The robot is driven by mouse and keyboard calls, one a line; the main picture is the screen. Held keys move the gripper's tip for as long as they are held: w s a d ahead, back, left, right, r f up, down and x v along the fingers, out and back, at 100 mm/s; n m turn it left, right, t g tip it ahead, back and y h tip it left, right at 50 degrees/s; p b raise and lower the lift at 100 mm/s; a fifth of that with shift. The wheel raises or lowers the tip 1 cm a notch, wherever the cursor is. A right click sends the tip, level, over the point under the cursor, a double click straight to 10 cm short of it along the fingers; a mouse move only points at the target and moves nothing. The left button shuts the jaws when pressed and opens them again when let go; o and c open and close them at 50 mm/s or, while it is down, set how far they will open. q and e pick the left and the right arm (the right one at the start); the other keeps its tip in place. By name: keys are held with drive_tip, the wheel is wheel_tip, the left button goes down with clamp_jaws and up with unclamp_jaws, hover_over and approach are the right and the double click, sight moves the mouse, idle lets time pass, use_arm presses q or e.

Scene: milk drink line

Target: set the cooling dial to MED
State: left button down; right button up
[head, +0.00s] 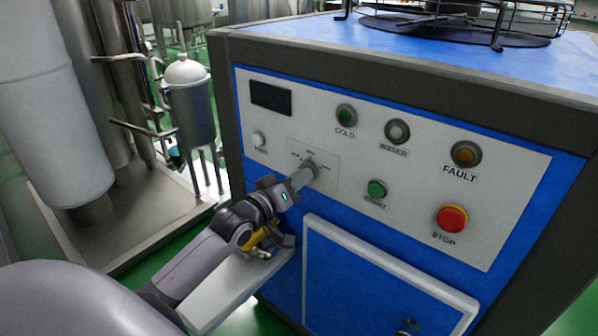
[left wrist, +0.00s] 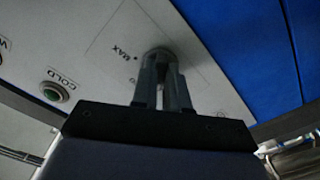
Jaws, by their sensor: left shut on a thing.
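The cooling dial (head: 312,166) is on the white control panel (head: 408,225) of the blue and dark grey machine. My left gripper (head: 302,176) reaches it from the lower left and is shut on it. In the left wrist view the two fingers (left wrist: 163,88) close around the dial (left wrist: 159,54). The word MAX and a dot show beside the dial there. The dial's pointer and its setting cannot be made out, and the other marks are too small or hidden. My right gripper is not in view.
The COLD lamp (head: 346,115), WATER lamp (head: 397,131), FAULT lamp (head: 466,153), green START button (head: 377,189) and red STOP button (head: 452,219) sit around the dial. A blue door (head: 375,285) is below. Steel tanks and pipes (head: 190,105) stand at left.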

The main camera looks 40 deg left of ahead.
use_arm(q)
drive_tip(key=shift+m+p, duration=1.7)
drive_tip(key=shift+m, duration=1.8)
drive_tip(key=c, duration=1.1)
unclamp_jaws()
drive_tip(key=shift+c, duration=0.2)
drive_tip(key=shift+a, duration=0.1)
drive_tip(key=s, duration=0.7)
drive_tip(key=shift+a, duration=0.25)
